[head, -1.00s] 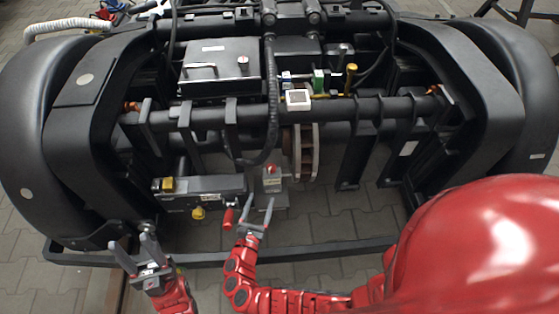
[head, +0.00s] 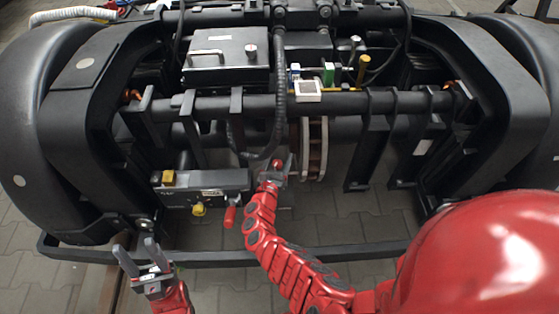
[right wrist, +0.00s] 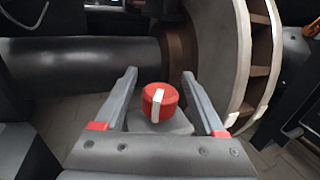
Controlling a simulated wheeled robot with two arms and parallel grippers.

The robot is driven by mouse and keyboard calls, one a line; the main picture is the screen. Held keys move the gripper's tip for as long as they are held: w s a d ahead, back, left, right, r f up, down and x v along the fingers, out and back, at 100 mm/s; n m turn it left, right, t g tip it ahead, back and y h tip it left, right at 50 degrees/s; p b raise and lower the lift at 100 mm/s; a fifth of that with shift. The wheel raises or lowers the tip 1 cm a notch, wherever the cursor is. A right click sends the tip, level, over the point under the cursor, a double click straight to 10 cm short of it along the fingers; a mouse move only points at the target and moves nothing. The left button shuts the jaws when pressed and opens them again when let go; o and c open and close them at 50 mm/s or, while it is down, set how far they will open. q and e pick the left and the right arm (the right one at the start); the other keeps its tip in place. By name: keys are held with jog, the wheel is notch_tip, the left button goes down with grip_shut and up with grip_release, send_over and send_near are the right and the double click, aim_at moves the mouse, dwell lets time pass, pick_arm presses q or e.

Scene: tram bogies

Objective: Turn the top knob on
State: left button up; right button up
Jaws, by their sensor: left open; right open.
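A red knob (right wrist: 159,102) with a white pointer bar sits on top of a grey box (right wrist: 165,125) in the right wrist view. The bar stands roughly upright in that picture. In the head view the knob (head: 278,165) shows small at my right gripper (head: 271,172). My right gripper (right wrist: 160,74) is open, its two fingers on either side of the knob, with a visible gap on each side. My left gripper (head: 136,246) is open and empty at the lower left, in front of the frame bar. The grey box is mostly hidden in the head view.
A dark box (head: 220,180) with a yellow knob on top (head: 168,178), another yellow knob on its front (head: 198,209) and a red handle (head: 230,217) lies to the left. A brake disc (head: 314,150) stands close on the right. A frame bar (head: 330,251) runs in front.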

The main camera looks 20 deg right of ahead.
jog(key=shift+w+d, duration=0.1)
jog(key=shift+w, duration=0.1)
jog(key=shift+c, duration=0.2)
grip_shut()
